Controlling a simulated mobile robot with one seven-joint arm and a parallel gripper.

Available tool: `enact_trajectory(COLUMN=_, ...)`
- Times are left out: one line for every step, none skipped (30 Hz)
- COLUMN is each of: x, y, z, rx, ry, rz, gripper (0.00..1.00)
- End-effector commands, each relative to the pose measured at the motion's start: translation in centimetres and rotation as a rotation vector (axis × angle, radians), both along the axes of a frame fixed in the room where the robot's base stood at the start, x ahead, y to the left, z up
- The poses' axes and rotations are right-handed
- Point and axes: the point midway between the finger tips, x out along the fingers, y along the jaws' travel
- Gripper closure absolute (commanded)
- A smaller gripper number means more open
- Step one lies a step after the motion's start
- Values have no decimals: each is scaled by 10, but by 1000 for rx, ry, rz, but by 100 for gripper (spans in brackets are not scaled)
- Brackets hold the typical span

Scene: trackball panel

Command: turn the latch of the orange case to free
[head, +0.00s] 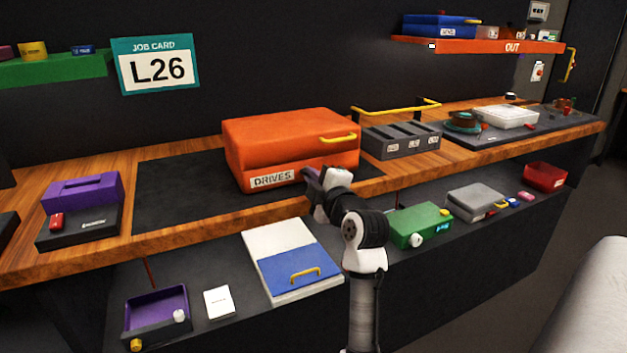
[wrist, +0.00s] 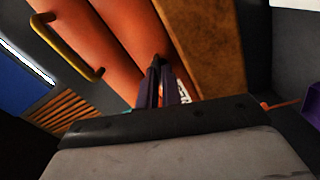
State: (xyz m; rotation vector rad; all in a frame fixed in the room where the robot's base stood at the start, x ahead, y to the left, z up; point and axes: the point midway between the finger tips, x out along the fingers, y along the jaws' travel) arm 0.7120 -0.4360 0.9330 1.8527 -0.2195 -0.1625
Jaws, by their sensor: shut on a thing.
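The orange case (head: 285,140) sits on a dark mat on the wooden bench, lid down, with a yellow handle (head: 338,138) and a DRIVES label (head: 272,180) on its front. My gripper (head: 314,180) is at the case's front face, right of the label. In the wrist view, the fingers (wrist: 158,82) are close together at the seam of the orange case (wrist: 118,40), beside the label. They are shut on a small part there, which I take to be the latch. The fingers hide it, so its angle cannot be told.
A grey slotted rack (head: 401,140) with a yellow bar stands right of the case. A purple-topped box (head: 82,194) is at the left. The lower shelf holds a green box (head: 418,222) and a blue-and-white case (head: 298,268). The mat (head: 180,195) left of the case is clear.

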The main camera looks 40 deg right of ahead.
Motion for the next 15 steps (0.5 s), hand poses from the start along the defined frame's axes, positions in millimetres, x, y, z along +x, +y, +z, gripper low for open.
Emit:
enact_trajectory(x=1, y=1, z=-1, rx=45, ry=-10, rz=2, gripper=100)
enact_trajectory(x=1, y=1, z=-1, rx=73, ry=-17, rz=2, gripper=100)
enact_trajectory(x=1, y=1, z=-1, rx=110, ry=-25, rz=2, gripper=100)
enact_trajectory(x=1, y=1, z=-1, rx=137, ry=-31, rz=2, gripper=100)
enact_trajectory(x=1, y=1, z=-1, rx=166, ry=-38, rz=2, gripper=100)
enact_trajectory(x=0, y=1, z=0, rx=203, ry=-47, rz=2, gripper=100)
enact_trajectory(x=0, y=1, z=0, rx=232, ry=-55, rz=1, gripper=100)
enact_trajectory(x=1, y=1, z=0, rx=259, ry=-60, rz=2, gripper=100)
enact_trajectory(x=0, y=1, z=0, rx=297, ry=-70, rz=2, gripper=100)
enact_trajectory(x=0, y=1, z=0, rx=324, ry=-76, rz=2, gripper=100)
enact_trajectory(x=1, y=1, z=0, rx=352, ry=-82, rz=3, gripper=100)
enact_trajectory(x=0, y=1, z=0, rx=389, ry=-91, rz=2, gripper=100)
enact_trajectory(x=0, y=0, z=0, rx=417, ry=-98, rz=2, gripper=100)
enact_trajectory(x=1, y=1, z=0, rx=445, ry=-105, rz=2, gripper=100)
enact_trajectory(x=1, y=1, z=1, rx=482, ry=-114, rz=2, gripper=100)
